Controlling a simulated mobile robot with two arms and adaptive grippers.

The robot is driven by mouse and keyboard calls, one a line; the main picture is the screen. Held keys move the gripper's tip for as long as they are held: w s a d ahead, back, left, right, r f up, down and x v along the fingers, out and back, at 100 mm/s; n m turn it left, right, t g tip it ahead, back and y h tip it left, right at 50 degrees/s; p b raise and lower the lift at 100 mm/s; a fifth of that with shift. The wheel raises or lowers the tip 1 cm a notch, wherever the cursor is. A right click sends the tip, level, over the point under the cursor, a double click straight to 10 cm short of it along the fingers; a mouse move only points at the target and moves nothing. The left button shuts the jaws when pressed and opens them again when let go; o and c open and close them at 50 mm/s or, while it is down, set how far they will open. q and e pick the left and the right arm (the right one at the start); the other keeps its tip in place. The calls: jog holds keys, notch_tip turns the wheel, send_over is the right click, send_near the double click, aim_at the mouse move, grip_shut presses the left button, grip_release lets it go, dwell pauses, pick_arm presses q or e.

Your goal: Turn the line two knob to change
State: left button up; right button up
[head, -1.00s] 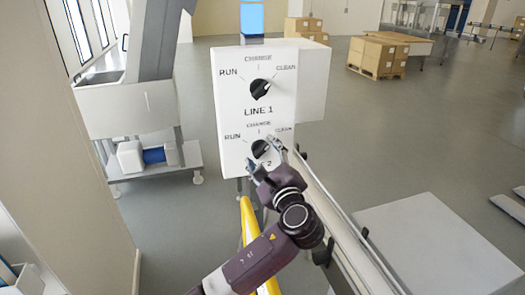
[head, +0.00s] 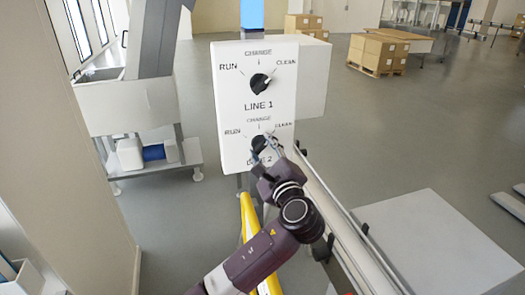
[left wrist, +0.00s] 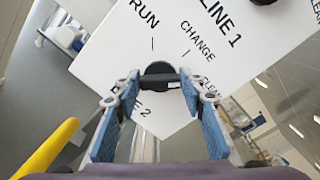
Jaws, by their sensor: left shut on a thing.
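The white control panel (head: 225,120) stands upright ahead of me. Its lower dark knob, the line two knob (head: 258,142), sits among the RUN, CHANGE and CLEAN labels. My left gripper (head: 264,150) is at this knob, shut on it. In the left wrist view, the line two knob (left wrist: 159,72) shows between the blue-padded fingertips of my left gripper (left wrist: 160,82). The knob's ridge seems to lie toward CLEAN, but the fingers partly hide it. My right gripper is not in view.
The line 1 knob (head: 260,83) is close above on the same panel. A yellow rail (head: 249,217) rises below the panel. A conveyor side rail (head: 335,205) and a grey box top (head: 435,245) lie to the right. Open floor lies beyond.

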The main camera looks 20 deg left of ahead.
pick_arm(q)
jog(key=n+b, duration=0.1)
jog(key=n, duration=0.1)
jog(key=n+b, duration=0.2)
jog(key=shift+f, duration=0.35)
jog(key=shift+n+b, duration=1.6)
jog(key=shift+n, duration=0.4)
jog(key=o, duration=0.9)
jog(key=shift+o, duration=1.3)
jog(key=shift+s+r, duration=0.1)
jog(key=shift+r, duration=0.05)
jog(key=shift+r, duration=0.1)
